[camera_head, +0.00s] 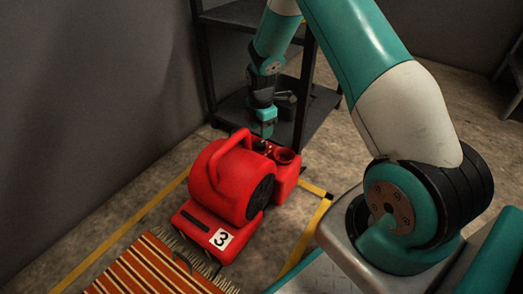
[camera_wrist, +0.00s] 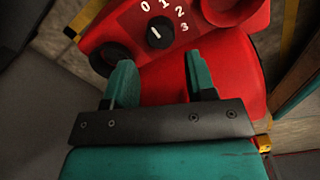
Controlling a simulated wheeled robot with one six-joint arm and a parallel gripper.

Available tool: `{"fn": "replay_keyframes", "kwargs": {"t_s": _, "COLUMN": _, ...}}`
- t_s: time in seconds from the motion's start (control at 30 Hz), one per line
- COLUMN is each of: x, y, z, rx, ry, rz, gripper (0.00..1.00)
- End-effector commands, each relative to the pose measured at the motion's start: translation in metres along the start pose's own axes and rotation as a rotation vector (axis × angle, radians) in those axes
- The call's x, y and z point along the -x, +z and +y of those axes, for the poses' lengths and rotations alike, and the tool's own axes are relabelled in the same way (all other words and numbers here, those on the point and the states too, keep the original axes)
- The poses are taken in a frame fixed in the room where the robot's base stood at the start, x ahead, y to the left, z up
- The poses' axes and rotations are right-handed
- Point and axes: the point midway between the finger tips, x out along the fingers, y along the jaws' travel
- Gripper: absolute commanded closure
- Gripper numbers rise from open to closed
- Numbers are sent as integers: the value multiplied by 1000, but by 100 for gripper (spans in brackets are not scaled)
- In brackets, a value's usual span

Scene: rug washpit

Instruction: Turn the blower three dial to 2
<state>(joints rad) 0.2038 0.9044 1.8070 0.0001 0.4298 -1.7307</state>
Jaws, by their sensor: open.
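The red blower (camera_head: 232,185) with a "3" label stands on the floor in the head view. In the wrist view, its red control panel (camera_wrist: 120,22) carries a round black dial (camera_wrist: 161,35) with the numbers 0, 1, 2 and 3 around it. The dial's short white mark seems to lean toward the 0. My gripper (camera_head: 267,130) is above the panel end of the blower. In the wrist view, my gripper (camera_wrist: 160,68) is open and empty, its two fingers apart, with the dial just beyond the gap between the fingertips.
A striped orange rug (camera_head: 155,268) lies at the blower's front. A dark shelf rack (camera_head: 318,100) stands close behind my gripper. A grey wall (camera_head: 90,110) is at the left. Yellow tape (camera_head: 305,240) marks the floor around the blower. A dark round part (camera_wrist: 103,58) sits left of the dial.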

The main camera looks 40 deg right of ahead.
Motion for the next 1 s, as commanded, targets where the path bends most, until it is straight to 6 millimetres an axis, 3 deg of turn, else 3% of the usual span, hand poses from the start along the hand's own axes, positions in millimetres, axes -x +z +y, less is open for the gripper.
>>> {"fn": "replay_keyframes", "kwargs": {"t_s": 0.03, "x": -20, "y": 0, "z": 0, "rx": 0, "ry": -2, "rz": 1, "gripper": 49}}
{"fn": "replay_keyframes", "kwargs": {"t_s": 0.1, "x": -33, "y": 0, "z": 0, "rx": 0, "ry": -1, "rz": 0, "gripper": 49}}
{"fn": "replay_keyframes", "kwargs": {"t_s": 0.3, "x": -59, "y": 0, "z": 0, "rx": 0, "ry": 0, "rz": 0, "gripper": 49}}
{"fn": "replay_keyframes", "kwargs": {"t_s": 0.73, "x": -65, "y": 0, "z": 0, "rx": 0, "ry": 0, "rz": 0, "gripper": 49}}
{"fn": "replay_keyframes", "kwargs": {"t_s": 0.9, "x": -65, "y": 0, "z": 0, "rx": 0, "ry": 0, "rz": 0, "gripper": 84}}
{"fn": "replay_keyframes", "kwargs": {"t_s": 1.0, "x": -65, "y": 0, "z": 0, "rx": -1, "ry": 0, "rz": 0, "gripper": 84}}
